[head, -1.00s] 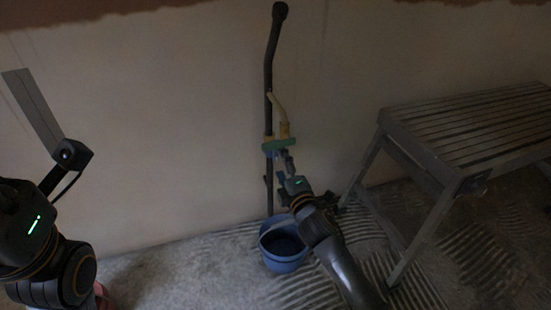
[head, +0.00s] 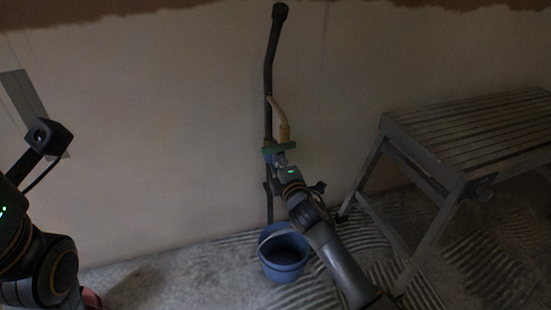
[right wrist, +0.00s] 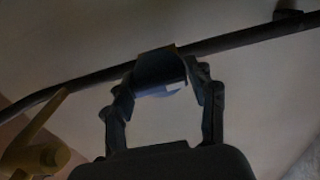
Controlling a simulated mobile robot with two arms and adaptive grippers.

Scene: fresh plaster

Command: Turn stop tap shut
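A dark pipe (head: 269,80) runs down the wall, with a brass fitting (head: 284,132) and a green bar (head: 281,147) at mid height. My right gripper (head: 279,158) is at the pipe just below the green bar. In the right wrist view, my right gripper's fingers (right wrist: 160,80) stand apart on either side of a dark blue block (right wrist: 155,68) at the pipe (right wrist: 245,38). I cannot tell whether they press on it. A brass part (right wrist: 35,158) shows at the lower left there. My left gripper is out of view; only the left arm shows.
A blue bucket (head: 284,262) stands on the ridged floor below the pipe. A grey slatted bench (head: 470,125) stands at the right. A grey flat strip (head: 28,100) shows at the far left, and a reddish object (head: 91,299) partly shows at the lower left.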

